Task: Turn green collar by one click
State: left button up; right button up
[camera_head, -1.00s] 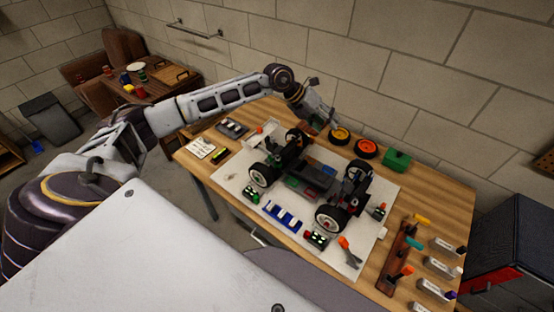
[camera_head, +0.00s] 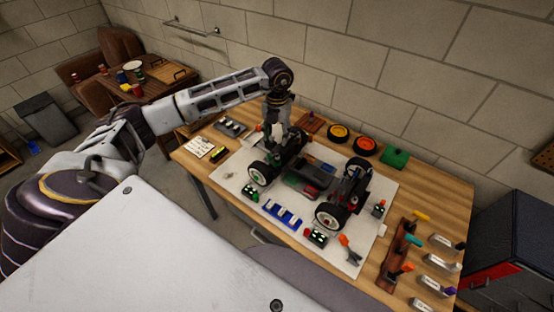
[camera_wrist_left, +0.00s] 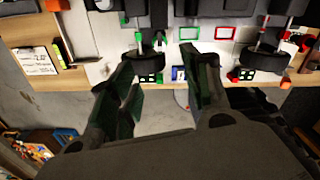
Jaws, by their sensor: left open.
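The RC car (camera_head: 308,180) stands on a white mat in the head view, with its wheels on. A small green part (camera_head: 277,156), perhaps the green collar, shows at its left end near a wheel (camera_head: 260,174). In the left wrist view a green part (camera_wrist_left: 138,38) shows beside an upright rod at the car's left side; its exact shape is too small to tell. My left gripper (camera_head: 273,142) points down over the car's left end. In the left wrist view its two fingers (camera_wrist_left: 165,75) are apart with nothing between them. My right gripper is not in view.
A blue rack (camera_head: 282,214) lies in front. A wooden tool rack (camera_head: 397,255) stands at the right. A clipboard (camera_head: 204,148) lies at the left.

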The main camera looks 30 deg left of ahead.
aim_at(277, 154)
pick_arm(q)
jog(key=shift+f, duration=0.15)
jog(key=shift+f+p, duration=1.4)
jog(key=shift+f, duration=5.35)
jog(key=c, duration=1)
jog(key=shift+w+f+m+b, duration=0.1)
jog(key=shift+m+b, duration=1.1)
jog(key=shift+m, duration=0.1)
jog(key=shift+m+b, duration=0.8)
jog(key=shift+m, duration=0.3)
jog(key=o, duration=1)
